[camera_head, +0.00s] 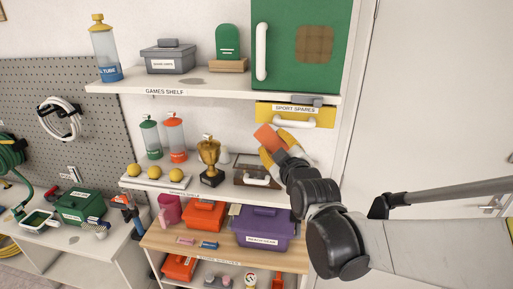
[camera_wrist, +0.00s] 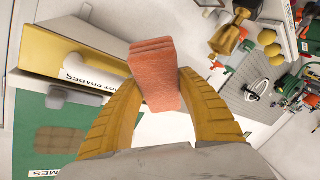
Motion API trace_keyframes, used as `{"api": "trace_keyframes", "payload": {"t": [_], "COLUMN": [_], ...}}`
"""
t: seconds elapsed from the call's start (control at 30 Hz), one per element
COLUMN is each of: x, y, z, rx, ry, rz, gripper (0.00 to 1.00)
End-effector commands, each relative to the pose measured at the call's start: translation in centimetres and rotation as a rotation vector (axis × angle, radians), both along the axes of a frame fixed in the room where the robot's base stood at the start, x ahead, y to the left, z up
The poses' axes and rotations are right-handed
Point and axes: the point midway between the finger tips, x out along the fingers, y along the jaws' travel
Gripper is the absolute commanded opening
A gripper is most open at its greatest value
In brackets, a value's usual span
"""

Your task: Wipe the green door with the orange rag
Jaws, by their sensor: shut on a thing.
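The green door (camera_head: 282,62) is at the top of the shelving, with a white vertical handle (camera_head: 262,52) on its left side and a brown stain (camera_head: 314,45) at its upper right. The stain also shows in the wrist view (camera_wrist: 60,141), lower left. My gripper (camera_head: 273,147) has yellow fingers, which show large in the wrist view. It is shut on the orange rag (camera_wrist: 155,75), a folded block between the fingers. In the head view the rag (camera_head: 268,139) is below the yellow drawer, apart from the green door.
A yellow drawer (camera_head: 270,114) labelled sport spares, with a white handle, lies between my gripper and the green door. The games shelf (camera_head: 215,88) projects at left. A gold trophy (camera_head: 209,158) stands close to the left of my gripper. A purple box (camera_head: 264,232) sits below.

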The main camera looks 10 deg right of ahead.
Motion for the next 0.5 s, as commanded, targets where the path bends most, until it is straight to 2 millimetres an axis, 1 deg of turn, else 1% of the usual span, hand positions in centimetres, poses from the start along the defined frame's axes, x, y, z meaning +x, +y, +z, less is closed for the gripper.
{"api": "trace_keyframes", "payload": {"t": [0.03, 0.37, 0.5], "x": [0.0, -0.3, -0.5], "y": [-0.1, -0.6, -1.0], "z": [1.6, 9.0, 12.6], "rx": [-0.003, -0.032, -0.046], "ry": [-0.022, -0.165, -0.227], "rz": [0.000, -0.019, -0.037], "gripper": [0.19, 0.19, 0.19]}}
